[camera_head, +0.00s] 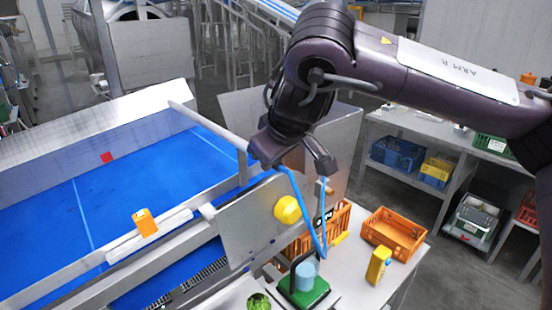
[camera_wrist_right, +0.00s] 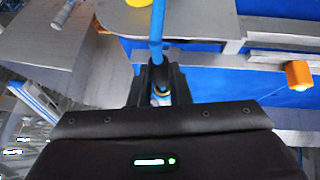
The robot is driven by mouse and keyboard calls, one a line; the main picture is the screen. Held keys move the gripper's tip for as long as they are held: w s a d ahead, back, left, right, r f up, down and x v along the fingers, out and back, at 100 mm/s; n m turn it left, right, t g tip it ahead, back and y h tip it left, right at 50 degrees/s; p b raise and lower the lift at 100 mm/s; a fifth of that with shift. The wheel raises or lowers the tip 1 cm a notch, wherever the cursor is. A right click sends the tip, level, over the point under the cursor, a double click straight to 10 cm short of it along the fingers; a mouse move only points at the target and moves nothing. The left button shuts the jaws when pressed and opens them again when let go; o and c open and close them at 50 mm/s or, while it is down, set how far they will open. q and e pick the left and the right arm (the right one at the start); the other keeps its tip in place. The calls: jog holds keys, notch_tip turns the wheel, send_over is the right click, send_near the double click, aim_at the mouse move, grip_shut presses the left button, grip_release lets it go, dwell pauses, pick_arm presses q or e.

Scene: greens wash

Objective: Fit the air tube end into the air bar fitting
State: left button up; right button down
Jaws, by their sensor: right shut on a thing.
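My right gripper (camera_head: 274,161) is above the blue wash belt's near side, shut on the blue air tube (camera_head: 297,193). The tube hangs from the jaws down toward the green scale. In the right wrist view the jaws (camera_wrist_right: 159,88) close around the tube (camera_wrist_right: 157,35), with a pale, yellow-ringed end piece between the fingers. A grey round bar (camera_head: 205,123) runs over the belt toward the gripper and may be the air bar. Its near end is close to or behind the gripper, and I cannot make out the fitting. My left gripper is not in view.
A yellow round knob (camera_head: 287,210) sits on the metal side panel. An orange box (camera_head: 145,222) stands on the belt's rail. The table below holds a green scale (camera_head: 301,291), a yellow device (camera_head: 378,265) and an orange crate (camera_head: 372,238).

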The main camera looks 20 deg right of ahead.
jog(key=shift+w+a, duration=0.2)
jog(key=shift+w, duration=0.2)
jog(key=shift+r, duration=0.2)
jog(key=c, duration=1.7)
grip_release()
jog(key=o, duration=0.4)
jog(key=shift+w+a+f, duration=0.15)
jog(key=shift+w+f, duration=0.05)
jog(key=shift+w, duration=0.2)
jog(key=shift+s, duration=0.15)
